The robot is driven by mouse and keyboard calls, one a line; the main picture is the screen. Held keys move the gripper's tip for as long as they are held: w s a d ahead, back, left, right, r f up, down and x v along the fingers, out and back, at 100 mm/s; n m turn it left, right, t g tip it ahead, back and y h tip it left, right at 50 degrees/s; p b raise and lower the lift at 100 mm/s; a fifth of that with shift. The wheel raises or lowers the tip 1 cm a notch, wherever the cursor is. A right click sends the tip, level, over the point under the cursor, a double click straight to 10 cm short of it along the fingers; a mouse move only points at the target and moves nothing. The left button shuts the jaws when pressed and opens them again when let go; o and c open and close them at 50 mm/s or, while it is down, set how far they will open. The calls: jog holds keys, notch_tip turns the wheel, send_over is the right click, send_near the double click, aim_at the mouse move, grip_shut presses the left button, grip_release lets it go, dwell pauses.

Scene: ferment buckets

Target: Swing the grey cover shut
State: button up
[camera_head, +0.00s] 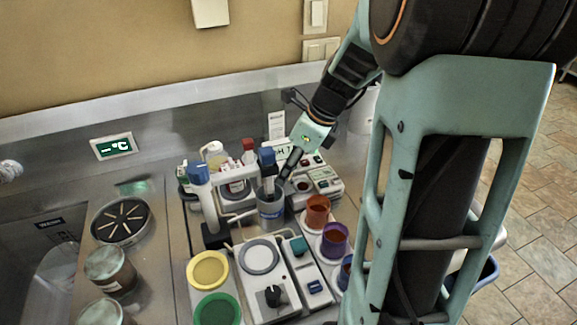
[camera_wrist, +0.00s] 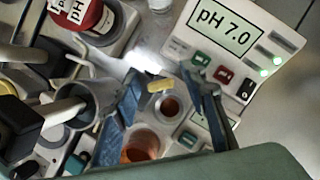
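A grey bucket (camera_head: 270,207) with a label stands in the middle of the bench equipment, with a blue-topped probe upright at it. A grey cup-like part (camera_wrist: 92,100) shows at the left of the wrist view. I cannot clearly pick out the grey cover or its hinge; a round grey disc (camera_head: 260,257) lies flat on a white device. My gripper (camera_head: 287,172) reaches down just right of and behind the grey bucket; I cannot tell whether it touches it. No held object is visible.
A pH meter (camera_wrist: 225,38) reading 7.0 stands close to my gripper. Orange (camera_head: 317,212) and purple (camera_head: 335,240) cups stand in front. Yellow (camera_head: 208,270) and green (camera_head: 216,309) round pieces lie front left. Blue-topped (camera_head: 200,190) and red-topped probes crowd the left side.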

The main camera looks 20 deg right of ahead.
grip_shut()
jog(key=shift+r, duration=0.1)
dwell(0.4)
jog(key=n+g+p, duration=0.1)
jog(key=n+p, duration=0.1)
jog(key=n, duration=0.1)
jog(key=shift+y, duration=0.4)
jog(key=n+g+p, duration=0.1)
jog(key=n+p, duration=0.1)
jog(key=n+g+p, duration=0.1)
jog(key=n, duration=0.2)
jog(key=shift+n+y+p, duration=0.3)
jog(key=shift+p, duration=0.05)
jog(key=n+g+p, duration=0.1)
jog(key=n+p, duration=0.1)
jog(key=n, duration=0.2)
jog(key=shift+n+g, duration=0.3)
jog(key=shift+g, duration=0.1)
jog(key=shift+n+g+h+p, duration=0.6)
jog(key=shift+n+h+p, duration=0.1)
jog(key=shift+n, duration=1.5)
